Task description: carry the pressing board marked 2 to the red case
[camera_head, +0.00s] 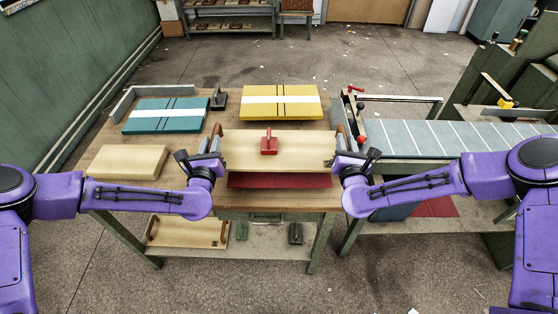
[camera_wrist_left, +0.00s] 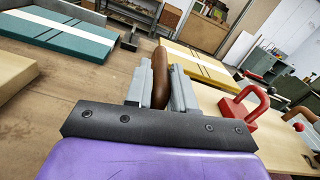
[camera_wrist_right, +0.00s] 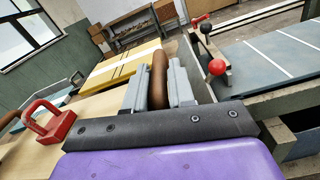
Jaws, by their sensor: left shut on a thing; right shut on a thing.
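A pale wooden board (camera_head: 245,155) with a brown handle at each end is held level between my two grippers; its number cannot be read. My left gripper (camera_head: 214,146) is shut on its left handle (camera_wrist_left: 160,78). My right gripper (camera_head: 344,146) is shut on its right handle (camera_wrist_right: 159,80). A red block with a loop handle (camera_head: 269,146) sits on the board's middle; it also shows in the right wrist view (camera_wrist_right: 50,123). A dark red case (camera_head: 280,181) shows just in front of and below the board, partly hidden by it.
A teal case (camera_head: 165,116) and a yellow case (camera_head: 281,102) lie at the table's back. A plain wooden block (camera_head: 128,161) lies at left. Another handled board (camera_head: 187,232) is on the lower shelf. A grey feeder bed (camera_head: 440,139) stands at right.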

